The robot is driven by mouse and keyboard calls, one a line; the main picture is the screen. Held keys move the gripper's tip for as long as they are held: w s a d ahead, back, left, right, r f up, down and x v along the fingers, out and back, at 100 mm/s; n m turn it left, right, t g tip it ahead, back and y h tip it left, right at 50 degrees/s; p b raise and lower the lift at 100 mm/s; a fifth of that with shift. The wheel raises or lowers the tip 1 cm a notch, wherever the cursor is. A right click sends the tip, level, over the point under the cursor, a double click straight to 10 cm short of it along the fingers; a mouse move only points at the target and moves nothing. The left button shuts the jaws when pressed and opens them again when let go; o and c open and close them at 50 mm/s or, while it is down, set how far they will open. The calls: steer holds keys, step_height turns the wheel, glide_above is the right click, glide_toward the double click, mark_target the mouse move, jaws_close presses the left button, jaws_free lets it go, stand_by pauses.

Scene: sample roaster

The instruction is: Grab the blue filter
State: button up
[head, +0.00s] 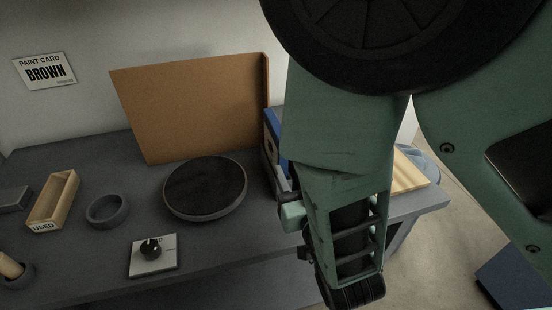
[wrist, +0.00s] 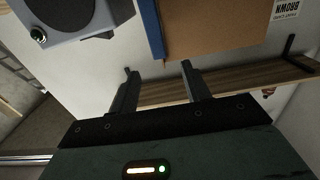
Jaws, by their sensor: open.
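A blue panel (head: 271,126), which looks like the blue filter, stands beside the right end of the brown board (head: 190,105) in the head view. My arm hides much of it. In the wrist view the blue panel (wrist: 152,30) shows as a narrow strip, nearly edge-on, beyond the fingertips. My gripper (wrist: 157,68) is open with nothing between its fingers. The blue strip lies in line with the gap between them and looks apart from both. In the head view the fingers are hidden behind my arm.
The dark table (head: 95,190) carries a round black plate (head: 205,186), a knob panel (head: 153,256), a grey ring (head: 107,210) and a wooden "USED" box (head: 53,200). A light wooden piece (head: 409,172) lies at the right. A grey device (wrist: 75,20) shows in the wrist view.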

mark_target(278, 132)
steer(key=shift+w+a+f+b, duration=0.15)
steer(key=shift+w+b, duration=0.15)
steer(key=shift+b, duration=1.1)
steer(key=shift+w+d+f+b, duration=0.15)
steer(key=shift+w+b, duration=0.15)
steer(key=shift+b, duration=1.05)
steer(key=shift+r+b+x, duration=0.15)
steer(key=shift+b+x, duration=0.15)
steer(key=shift+x, duration=2.85)
steer(key=shift+r+b+x, duration=0.15)
steer(key=shift+b+x, duration=0.1)
steer(key=shift+x, duration=2.95)
jaws_close()
